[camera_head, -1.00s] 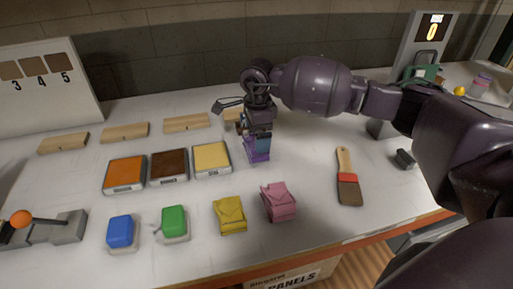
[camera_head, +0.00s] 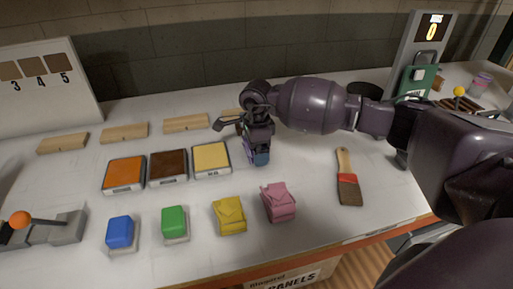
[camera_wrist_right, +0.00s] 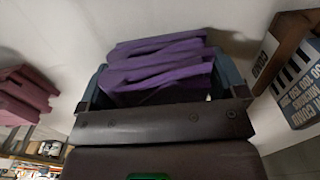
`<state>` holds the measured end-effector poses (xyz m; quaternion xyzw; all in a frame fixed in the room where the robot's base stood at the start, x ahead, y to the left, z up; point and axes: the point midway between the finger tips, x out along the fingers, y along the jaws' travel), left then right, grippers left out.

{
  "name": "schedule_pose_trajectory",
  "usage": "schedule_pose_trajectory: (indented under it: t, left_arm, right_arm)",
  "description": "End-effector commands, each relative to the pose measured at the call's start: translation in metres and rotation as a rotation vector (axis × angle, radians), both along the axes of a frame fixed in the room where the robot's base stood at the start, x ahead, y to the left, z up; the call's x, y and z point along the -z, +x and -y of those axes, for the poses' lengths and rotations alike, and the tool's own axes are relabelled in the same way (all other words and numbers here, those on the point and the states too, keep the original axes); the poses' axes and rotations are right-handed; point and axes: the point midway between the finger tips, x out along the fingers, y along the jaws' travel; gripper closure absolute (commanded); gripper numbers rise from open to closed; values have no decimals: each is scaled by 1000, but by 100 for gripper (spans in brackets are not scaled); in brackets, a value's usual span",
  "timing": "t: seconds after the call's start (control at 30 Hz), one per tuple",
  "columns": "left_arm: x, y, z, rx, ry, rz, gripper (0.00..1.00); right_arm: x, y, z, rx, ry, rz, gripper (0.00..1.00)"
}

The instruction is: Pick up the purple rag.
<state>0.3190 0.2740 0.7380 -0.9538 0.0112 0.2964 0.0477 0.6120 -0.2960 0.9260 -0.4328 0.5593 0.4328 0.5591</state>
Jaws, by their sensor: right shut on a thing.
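The purple rag (camera_wrist_right: 160,68) fills the middle of the right wrist view, folded in layers. It sits between the blue-grey fingers of my right gripper (camera_head: 258,157), which is shut on it. In the head view the gripper points down just right of the yellow tile, and it largely hides the rag. I cannot tell whether the rag touches the table. My left gripper is not in view.
A pink rag (camera_head: 278,202) and a yellow rag (camera_head: 230,215) lie in front. Green (camera_head: 174,222) and blue (camera_head: 121,233) blocks stand left of them. Orange, brown and yellow tiles (camera_head: 211,160) lie behind. A brush (camera_head: 347,178) lies right, with clear table around it.

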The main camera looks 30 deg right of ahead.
Motion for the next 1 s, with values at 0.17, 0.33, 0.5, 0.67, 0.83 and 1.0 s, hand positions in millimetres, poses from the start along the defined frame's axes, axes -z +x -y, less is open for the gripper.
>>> schedule_pose_trajectory:
  t: [0.17, 0.33, 0.5, 0.67, 0.83, 1.0]
  left_arm:
    - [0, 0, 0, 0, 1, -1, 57]
    - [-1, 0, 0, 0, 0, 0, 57]
    - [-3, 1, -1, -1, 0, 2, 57]
    - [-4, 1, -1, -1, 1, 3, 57]
    - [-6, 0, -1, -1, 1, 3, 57]
    - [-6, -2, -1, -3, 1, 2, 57]
  right_arm:
    - [-2, 0, 0, 0, 0, 1, 34]
    - [-17, 1, 0, 0, 1, 3, 34]
    - [-51, 1, 0, 0, 0, 7, 34]
    - [-93, 1, 0, -1, -1, 6, 34]
    - [-136, 1, 0, 0, 0, 6, 34]
    - [-169, 0, 0, 0, -1, 4, 34]
